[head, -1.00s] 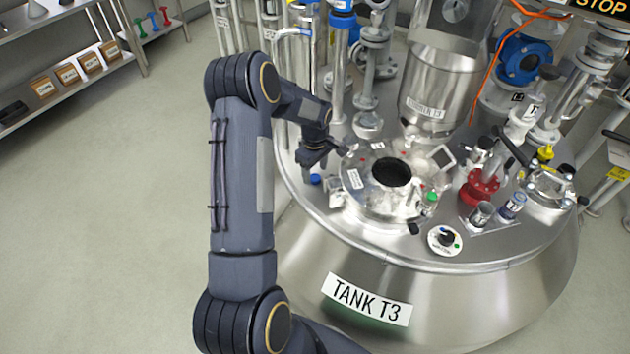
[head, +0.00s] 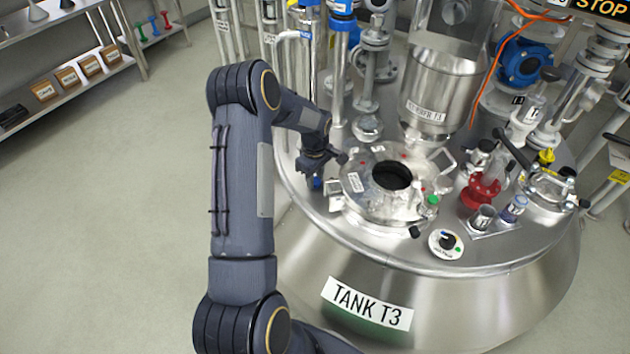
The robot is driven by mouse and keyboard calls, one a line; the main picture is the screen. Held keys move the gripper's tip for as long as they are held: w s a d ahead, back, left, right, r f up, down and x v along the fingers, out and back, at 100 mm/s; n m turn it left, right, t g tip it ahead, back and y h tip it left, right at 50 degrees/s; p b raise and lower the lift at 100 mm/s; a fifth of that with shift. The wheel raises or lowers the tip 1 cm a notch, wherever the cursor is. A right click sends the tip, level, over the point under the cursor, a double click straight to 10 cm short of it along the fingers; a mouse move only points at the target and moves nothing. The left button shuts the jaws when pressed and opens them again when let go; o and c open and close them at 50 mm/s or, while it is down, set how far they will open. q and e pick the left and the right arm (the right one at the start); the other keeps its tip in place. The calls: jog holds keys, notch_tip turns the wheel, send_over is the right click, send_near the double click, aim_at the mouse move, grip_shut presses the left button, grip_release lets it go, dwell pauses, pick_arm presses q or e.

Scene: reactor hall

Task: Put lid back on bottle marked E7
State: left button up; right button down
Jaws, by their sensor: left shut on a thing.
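My left gripper (head: 317,172) is at the left edge of the tank top, pointing down. It is shut on a small blue lid (head: 317,184), which is mostly hidden by the fingers and low over the metal surface. A small holder at the right of the tank top carries a bottle with a bluish-purple band (head: 515,207) and a grey metallic cup-like container (head: 483,218). Their markings are too small to read, so I cannot tell which bottle is E7. My right gripper is not in view.
The tank top (head: 385,238) has a round hatch with a dark opening (head: 391,177) in the middle. Tall pipes rise behind the gripper.

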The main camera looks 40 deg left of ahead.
pick_arm(q)
jog(key=shift+r, duration=0.1)
